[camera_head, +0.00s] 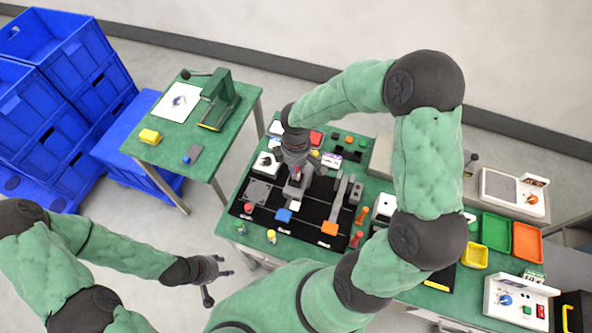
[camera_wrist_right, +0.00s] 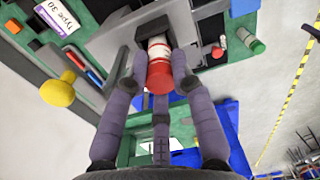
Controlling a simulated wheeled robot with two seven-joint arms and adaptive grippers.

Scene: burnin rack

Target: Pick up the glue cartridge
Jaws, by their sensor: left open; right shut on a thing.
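The glue cartridge (camera_wrist_right: 158,72) is a white cylinder with a red end in the right wrist view. My right gripper (camera_wrist_right: 157,88) is shut on it, with its purple-grey fingers around the red end. The cartridge's other end is against or in front of a dark grey holder (camera_wrist_right: 155,32); I cannot tell whether it is still seated there. In the head view my right gripper (camera_head: 295,168) is over the green table's black mat, and the cartridge is mostly hidden by it. My left gripper (camera_head: 218,270) is open and empty, off the table's front left side.
The main green table (camera_head: 232,226) is crowded: a blue block (camera_head: 284,215), an orange block (camera_head: 329,228), and yellow (camera_head: 474,257), green (camera_head: 496,233) and orange (camera_head: 527,243) trays. A side table (camera_head: 160,150) carries a green press (camera_head: 219,103). Blue crates (camera_head: 50,100) stand at left.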

